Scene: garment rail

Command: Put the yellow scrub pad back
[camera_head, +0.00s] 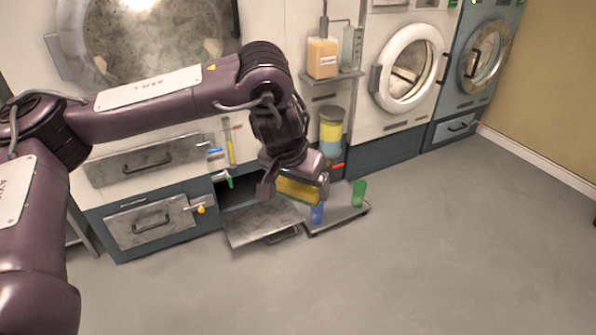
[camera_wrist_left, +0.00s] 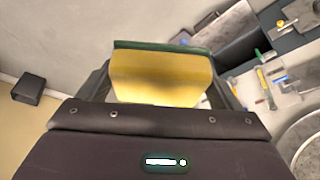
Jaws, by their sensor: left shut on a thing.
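The yellow scrub pad (camera_head: 297,190), with a dark green layer along one side, is held in my left gripper (camera_head: 295,184). In the left wrist view the pad (camera_wrist_left: 160,78) fills the space between the two fingers, its green edge on the far side. The gripper is shut on it and holds it in the air in front of the washer, above the low platform and the open drawer (camera_head: 262,228). My right gripper is in neither view.
A low platform (camera_head: 345,214) on the floor bears a green cup (camera_head: 359,193) and a blue cup (camera_head: 317,212). A shelf (camera_head: 332,77) with an orange container (camera_head: 322,57) hangs above. Front-loading machines line the wall; the floor (camera_head: 430,250) at right is clear.

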